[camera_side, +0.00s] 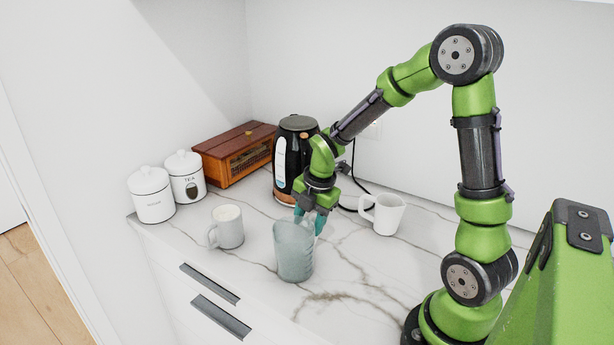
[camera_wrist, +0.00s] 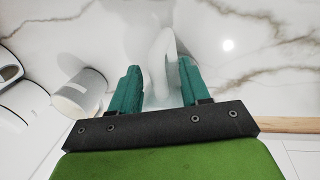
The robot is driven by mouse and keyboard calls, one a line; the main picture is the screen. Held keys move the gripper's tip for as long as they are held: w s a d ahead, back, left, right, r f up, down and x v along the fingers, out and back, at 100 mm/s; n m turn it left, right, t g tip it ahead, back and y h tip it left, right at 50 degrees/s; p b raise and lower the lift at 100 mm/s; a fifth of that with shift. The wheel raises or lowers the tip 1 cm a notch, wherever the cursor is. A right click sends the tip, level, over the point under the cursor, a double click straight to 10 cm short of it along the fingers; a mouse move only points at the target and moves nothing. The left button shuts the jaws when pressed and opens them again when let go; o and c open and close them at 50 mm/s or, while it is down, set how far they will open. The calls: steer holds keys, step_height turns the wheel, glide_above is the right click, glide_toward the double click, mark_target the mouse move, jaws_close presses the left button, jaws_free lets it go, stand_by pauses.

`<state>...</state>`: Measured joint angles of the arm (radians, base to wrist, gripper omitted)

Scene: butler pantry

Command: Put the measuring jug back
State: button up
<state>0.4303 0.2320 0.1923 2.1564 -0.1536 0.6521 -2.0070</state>
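The measuring jug (camera_side: 294,252) is a translucent grey-green vessel standing upright on the marble counter near its front edge. My gripper (camera_side: 310,217) points down at the jug's upper back side in the side view. In the wrist view, its two teal fingers (camera_wrist: 158,90) are apart, with the pale, see-through jug (camera_wrist: 162,62) showing between them. I see a gap between the fingers; whether either finger touches the jug is unclear. The jug's lower part is hard to make out in the wrist view.
A grey-white mug (camera_side: 228,227) stands left of the jug, and a white mug (camera_side: 387,214) stands to the right. A black kettle (camera_side: 296,130), a wooden box (camera_side: 235,152) and two white canisters (camera_side: 152,198) stand behind. The counter right of the jug (camera_side: 350,270) is clear.

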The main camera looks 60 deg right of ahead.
steer(key=shift+r, duration=0.15)
steer(key=v, duration=1.1)
steer(key=s+a+r+m+t+y, duration=0.1)
steer(key=s+a+m, duration=0.4)
steer(key=m, duration=0.6)
steer(key=s+a+r+m+t+y, duration=0.1)
steer(key=s+a+r+m+t, duration=0.2)
steer(key=m, duration=0.8)
steer(key=shift+s+a+r+t, duration=0.4)
steer(key=shift+s+a+r, duration=0.55)
steer(key=shift+a, duration=0.85)
steer(key=shift+s+f, duration=0.1)
steer(key=shift+f, duration=0.1)
